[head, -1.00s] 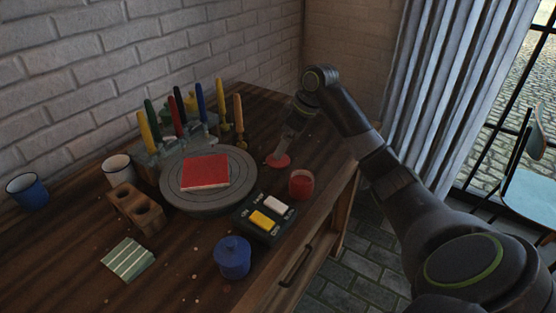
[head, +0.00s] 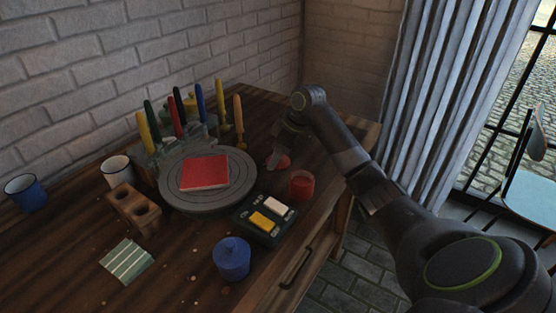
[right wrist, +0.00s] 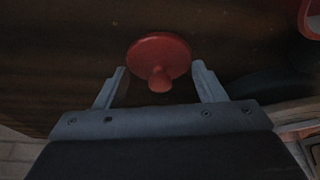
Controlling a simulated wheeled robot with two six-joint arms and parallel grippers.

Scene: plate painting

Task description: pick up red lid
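The red lid (head: 284,162) lies on the table behind the red jar (head: 301,185), partly hidden by my right gripper (head: 276,160) in the head view. In the right wrist view the lid (right wrist: 158,58) is a round disc with a knob pointing toward my gripper. My right gripper (right wrist: 161,84) is open, with one finger on each side of the knob and the disc beyond the fingertips. I cannot tell whether the fingers touch it. My left gripper is not in view.
A turntable (head: 235,193) with a red square plate (head: 204,171) stands left of the lid. A button box (head: 258,228), a blue lidded jar (head: 231,260) and a brush holder with several brushes (head: 184,142) stand nearby. The table's right edge is close to the red jar.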

